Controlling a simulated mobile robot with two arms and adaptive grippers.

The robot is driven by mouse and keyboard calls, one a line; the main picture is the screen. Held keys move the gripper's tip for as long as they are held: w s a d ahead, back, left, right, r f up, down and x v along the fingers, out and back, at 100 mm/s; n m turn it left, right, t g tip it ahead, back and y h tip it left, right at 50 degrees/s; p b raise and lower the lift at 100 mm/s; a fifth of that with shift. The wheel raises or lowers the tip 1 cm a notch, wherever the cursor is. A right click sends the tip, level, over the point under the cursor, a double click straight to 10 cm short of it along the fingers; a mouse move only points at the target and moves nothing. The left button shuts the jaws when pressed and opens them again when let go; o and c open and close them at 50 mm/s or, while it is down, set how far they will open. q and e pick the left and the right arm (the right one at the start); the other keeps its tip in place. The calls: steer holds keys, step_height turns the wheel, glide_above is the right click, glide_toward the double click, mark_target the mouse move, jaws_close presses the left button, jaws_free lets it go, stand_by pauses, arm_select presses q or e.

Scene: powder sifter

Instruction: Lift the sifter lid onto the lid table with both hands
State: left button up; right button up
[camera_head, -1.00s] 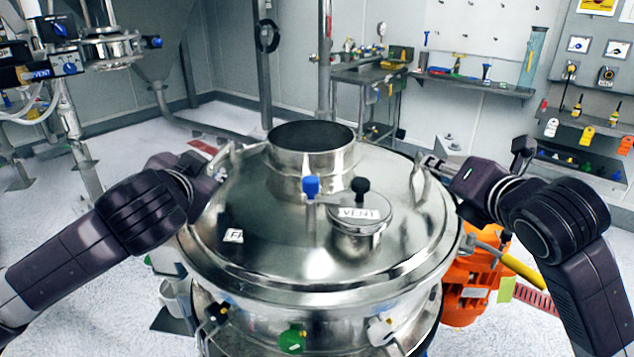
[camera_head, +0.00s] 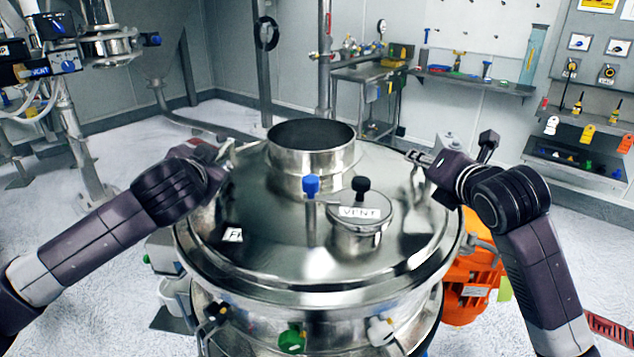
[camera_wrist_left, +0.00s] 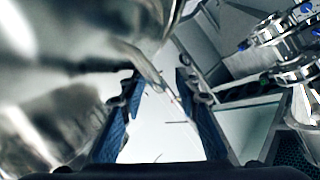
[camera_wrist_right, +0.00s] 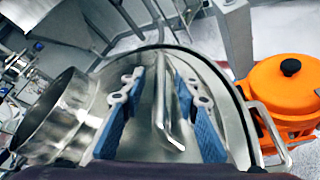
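The shiny metal sifter lid (camera_head: 270,240) sits on the round sifter body (camera_head: 260,325), with a wide neck and a VENT cap on top. My left gripper (camera_head: 226,150) is at the lid's left handle. In the left wrist view its fingers (camera_wrist_left: 160,105) are spread, with the blurred handle bar (camera_wrist_left: 143,62) between them. My right gripper (camera_head: 412,156) is at the right handle (camera_head: 417,182). In the right wrist view its blue-padded fingers (camera_wrist_right: 160,100) are spread around the handle bar (camera_wrist_right: 168,125). Contact with either handle cannot be told. I cannot make out which surface is the lid table.
An orange drum-like unit (camera_head: 470,270) stands close to the sifter's right. A metal bench (camera_head: 370,75) and wall shelves (camera_head: 475,82) are at the back. A metal stand with equipment (camera_head: 85,150) is at the left. Floor between is open.

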arm_select(q)
jaws_close()
arm_select(e)
jaws_close()
steer(key=shift+d, duration=0.1)
